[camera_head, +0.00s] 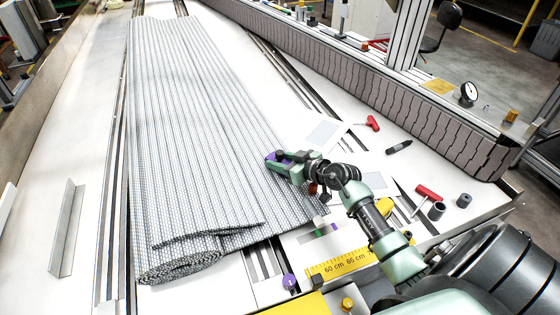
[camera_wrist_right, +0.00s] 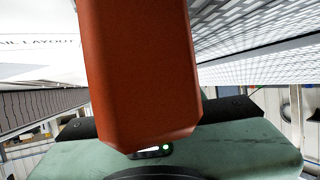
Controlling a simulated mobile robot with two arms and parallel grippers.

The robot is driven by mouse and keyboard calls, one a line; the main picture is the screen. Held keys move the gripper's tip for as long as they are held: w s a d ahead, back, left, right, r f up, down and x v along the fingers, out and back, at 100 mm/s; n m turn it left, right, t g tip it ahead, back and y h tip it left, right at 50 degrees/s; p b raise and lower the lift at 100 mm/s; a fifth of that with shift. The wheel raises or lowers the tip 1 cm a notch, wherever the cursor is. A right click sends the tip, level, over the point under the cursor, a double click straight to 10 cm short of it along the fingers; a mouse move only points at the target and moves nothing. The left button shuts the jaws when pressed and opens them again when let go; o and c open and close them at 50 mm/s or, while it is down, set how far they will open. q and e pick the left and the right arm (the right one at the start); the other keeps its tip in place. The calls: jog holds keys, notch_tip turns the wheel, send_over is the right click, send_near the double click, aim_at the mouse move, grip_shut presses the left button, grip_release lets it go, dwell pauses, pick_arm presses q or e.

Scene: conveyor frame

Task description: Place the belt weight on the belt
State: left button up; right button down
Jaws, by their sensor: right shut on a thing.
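My right gripper (camera_head: 279,158) reaches in from the lower right and hangs over the right edge of the grey ribbed belt (camera_head: 185,110). The belt also shows there (camera_wrist_right: 260,55). Contact between the held thing and the belt is unclear. My left gripper is not in view.
The belt's near end is rolled (camera_head: 180,268). Right of it lie red-handled tools (camera_head: 428,193), dark cylinders (camera_head: 437,210) and a yellow ruler (camera_head: 340,264). A purple round piece (camera_head: 290,282) lies near the front. A metal angle bar (camera_head: 66,228) lies at left. The belt's upper surface is clear.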

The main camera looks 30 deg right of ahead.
jog(key=c, duration=0.8)
grip_release()
jog(key=shift+c, duration=0.2)
jog(key=p+v, duration=0.1)
jog(key=v, duration=1.1)
jog(key=shift+s+r, duration=0.1)
